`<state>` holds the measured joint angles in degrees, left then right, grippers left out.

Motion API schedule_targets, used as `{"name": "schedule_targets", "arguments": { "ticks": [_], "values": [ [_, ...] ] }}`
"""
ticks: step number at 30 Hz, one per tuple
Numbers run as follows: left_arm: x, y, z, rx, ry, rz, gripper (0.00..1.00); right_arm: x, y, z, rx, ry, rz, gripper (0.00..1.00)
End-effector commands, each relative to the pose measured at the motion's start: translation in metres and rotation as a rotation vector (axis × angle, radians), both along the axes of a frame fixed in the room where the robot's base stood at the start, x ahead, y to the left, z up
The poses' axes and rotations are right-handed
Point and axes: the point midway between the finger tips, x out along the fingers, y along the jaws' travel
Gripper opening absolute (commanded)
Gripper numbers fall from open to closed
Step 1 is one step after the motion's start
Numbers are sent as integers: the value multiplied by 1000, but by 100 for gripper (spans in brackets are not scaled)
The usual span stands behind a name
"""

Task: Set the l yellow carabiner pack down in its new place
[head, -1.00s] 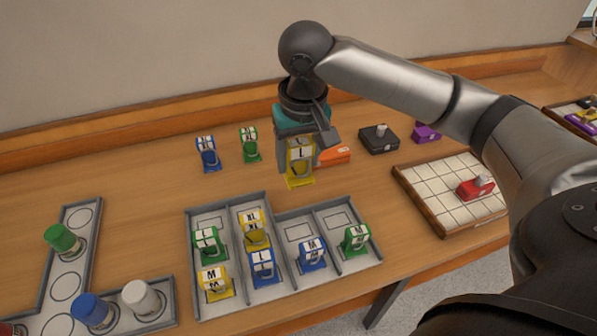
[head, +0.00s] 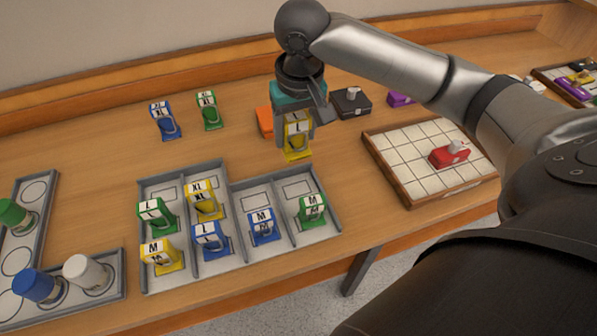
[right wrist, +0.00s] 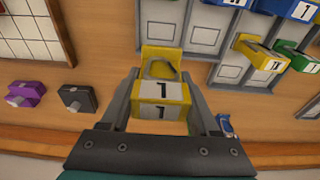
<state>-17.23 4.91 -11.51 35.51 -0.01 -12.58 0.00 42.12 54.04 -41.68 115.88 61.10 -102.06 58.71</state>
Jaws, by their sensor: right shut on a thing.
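My right gripper (head: 294,125) is shut on the L yellow carabiner pack (head: 297,140) and holds it upright behind the grey tray. In the right wrist view the same pack (right wrist: 161,92) sits between the two fingers (right wrist: 160,100). The grey compartment tray (head: 335,228) holds several packs: green L (head: 157,214), yellow XL (head: 204,199), yellow M (head: 161,256), blue L (head: 211,240), blue M (head: 263,226) and green M (head: 312,209). The back slots of the two right columns look empty. My left gripper is not in view.
Blue (head: 164,121) and green XL (head: 209,110) packs stand at the back of the table. An orange block (head: 265,121) and a black block (head: 351,103) stand near the held pack. A gridded board (head: 400,150) with a red block (head: 449,154) is at right. A bottle rack (head: 110,287) is at left.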

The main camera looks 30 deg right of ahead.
Motion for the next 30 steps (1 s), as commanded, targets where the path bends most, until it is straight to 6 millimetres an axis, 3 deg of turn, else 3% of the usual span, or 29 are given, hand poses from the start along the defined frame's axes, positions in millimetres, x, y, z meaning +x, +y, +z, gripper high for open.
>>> {"name": "schedule_targets", "arguments": {
  "ticks": [1,6,14,21,30],
  "values": [
    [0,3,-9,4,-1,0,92,-1,-1,-19,-1,3,-1,0],
    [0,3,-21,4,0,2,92,0,-1,-56,0,1,-2,0],
    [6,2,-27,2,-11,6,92,0,0,-78,0,-1,-1,0],
    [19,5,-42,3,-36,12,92,0,0,-120,-1,0,0,0],
    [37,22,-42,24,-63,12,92,0,0,-128,1,-2,0,0]
  ]
}}
